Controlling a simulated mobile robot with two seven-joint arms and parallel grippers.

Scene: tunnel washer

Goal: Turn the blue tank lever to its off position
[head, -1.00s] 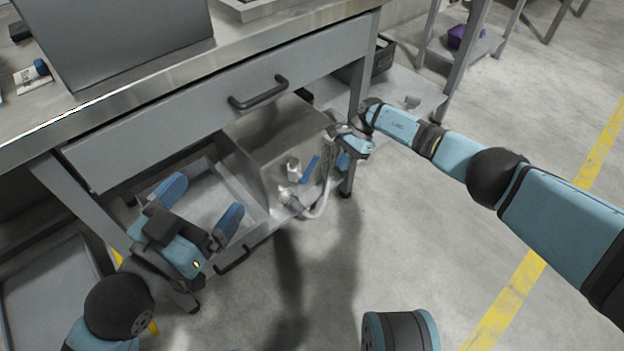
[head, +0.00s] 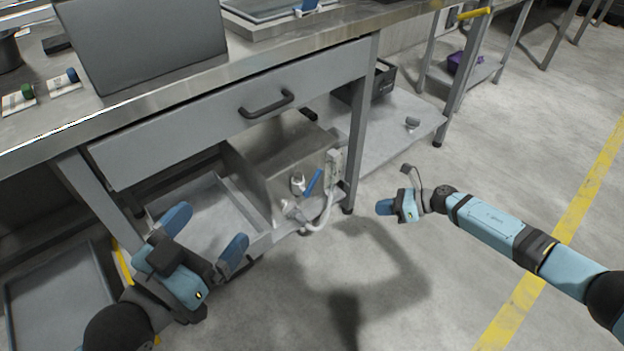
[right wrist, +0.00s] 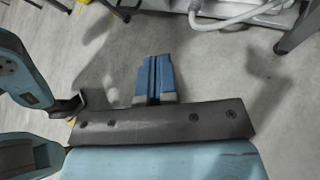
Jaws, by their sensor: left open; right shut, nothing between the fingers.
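The blue tank lever (head: 313,182) is a short blue bar on the front of the steel tank (head: 270,150) under the table. It slants, its upper end to the right, beside a metal valve fitting (head: 298,184). My right gripper (head: 384,207) is shut and empty, to the right of the lever and apart from it, over the floor. Its closed blue fingers (right wrist: 154,76) also show in the right wrist view, where I cannot see the lever. My left gripper (head: 205,236) is open and empty, left of the lever, in front of the low tray.
A grey hose (head: 325,212) curves below the lever. A white box (head: 334,166) sits right of the lever, close to the table leg (head: 362,125). The drawer handle (head: 266,104) juts out above. A low tray (head: 215,205) lies left of the tank.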

